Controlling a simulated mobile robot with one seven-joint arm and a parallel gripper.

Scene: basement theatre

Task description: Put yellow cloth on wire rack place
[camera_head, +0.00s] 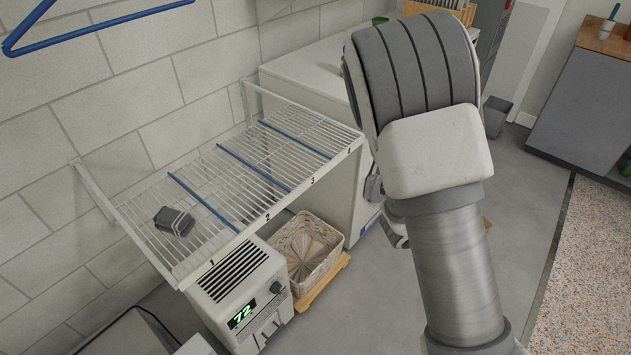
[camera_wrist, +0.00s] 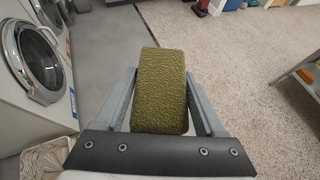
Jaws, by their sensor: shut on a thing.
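The yellow cloth (camera_wrist: 161,92) is an olive-yellow, textured, block-like piece in the wrist view. My gripper (camera_wrist: 161,78) is shut on it, with one finger along each side. The white wire rack (camera_head: 232,192) is fixed to the block wall, left of my arm. Blue dividers split it into sections marked 1, 2, 3 and 4 along the front edge. Section 1 holds a dark grey folded item (camera_head: 173,221); the other sections look empty. My gripper is apart from the rack, to its right.
A dehumidifier (camera_head: 240,290) reading 72 and a wicker basket (camera_head: 303,250) stand below the rack. A white machine (camera_head: 312,67) stands behind its right end. A blue hanger (camera_head: 95,25) hangs at upper left. Grey floor is open on the right.

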